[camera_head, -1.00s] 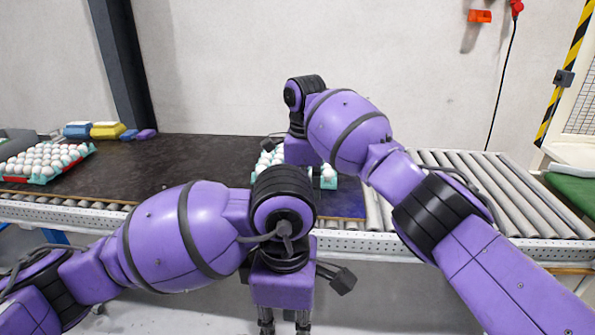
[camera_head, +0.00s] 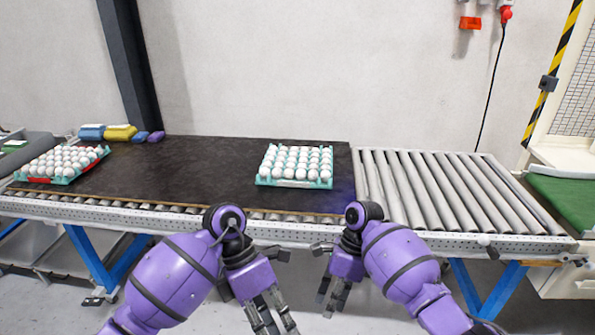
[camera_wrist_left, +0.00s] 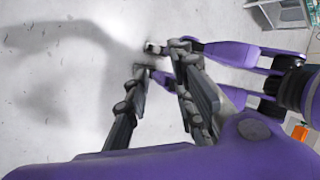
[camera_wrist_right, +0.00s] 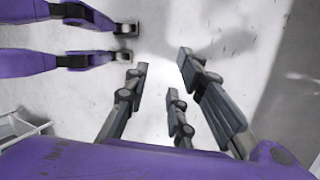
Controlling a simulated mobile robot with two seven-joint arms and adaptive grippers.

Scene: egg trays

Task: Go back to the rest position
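My left gripper (camera_head: 275,325) hangs in front of the conveyor, fingers down, over the floor. In the left wrist view (camera_wrist_left: 161,58) its fingers are apart with nothing between them. My right gripper (camera_head: 328,304) hangs close beside it to the right, also below the belt's front edge. In the right wrist view (camera_wrist_right: 162,62) its fingers are spread and empty. A teal tray of white eggs (camera_head: 294,184) lies flat at the right end of the black belt, behind both grippers and apart from them. Another tray of eggs (camera_head: 60,181), with a red part at its front, lies at the belt's left.
The black conveyor belt (camera_head: 200,165) is clear between the trays. Bare metal rollers (camera_head: 430,190) continue to the right. Blue and yellow packs (camera_head: 120,132) lie at the back left. The conveyor's blue legs (camera_head: 92,262) stand below. A green surface (camera_head: 565,200) is at far right.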

